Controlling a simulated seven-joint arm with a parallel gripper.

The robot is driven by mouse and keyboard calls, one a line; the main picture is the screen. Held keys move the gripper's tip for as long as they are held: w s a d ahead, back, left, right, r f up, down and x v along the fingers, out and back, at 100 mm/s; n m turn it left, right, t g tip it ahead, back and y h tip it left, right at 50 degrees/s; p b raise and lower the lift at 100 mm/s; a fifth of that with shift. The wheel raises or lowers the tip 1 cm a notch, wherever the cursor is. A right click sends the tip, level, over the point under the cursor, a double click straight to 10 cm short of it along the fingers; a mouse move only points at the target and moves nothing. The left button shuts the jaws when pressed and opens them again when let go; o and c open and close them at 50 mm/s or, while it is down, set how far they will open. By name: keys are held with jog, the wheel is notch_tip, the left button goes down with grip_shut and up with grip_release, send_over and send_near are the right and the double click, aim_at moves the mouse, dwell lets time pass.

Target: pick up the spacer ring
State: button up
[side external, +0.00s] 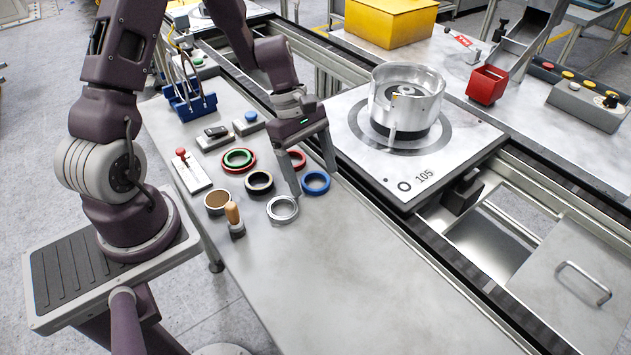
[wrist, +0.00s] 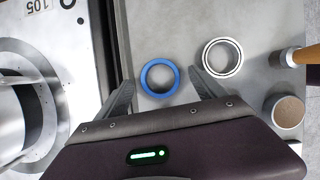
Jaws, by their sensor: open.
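Several rings lie on the grey bench, and I cannot tell by looks alone which is called the spacer ring. A blue ring (side external: 326,187) lies flat below my gripper (side external: 314,182). In the wrist view, the blue ring (wrist: 144,79) shows between the two spread fingers of my gripper (wrist: 162,78), which is open and empty. A silver ring (side external: 271,212) lies just left of the blue one; it shows to the right in the wrist view (wrist: 239,58). A red ring (side external: 300,156) is partly hidden behind my gripper. A dark ring (side external: 249,186) and a green-and-red pair (side external: 229,164) lie farther left.
A brown-topped cup (side external: 217,203) and a wooden-handled tool (side external: 235,222) stand near the silver ring. Right of the rings is a pallet marked 105 (side external: 375,170) carrying a metal housing (side external: 407,115). The bench's near end is clear.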

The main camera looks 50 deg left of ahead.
jog(key=c, duration=1.4)
jog(key=shift+r, duration=0.1)
jog(key=shift+c, duration=0.2)
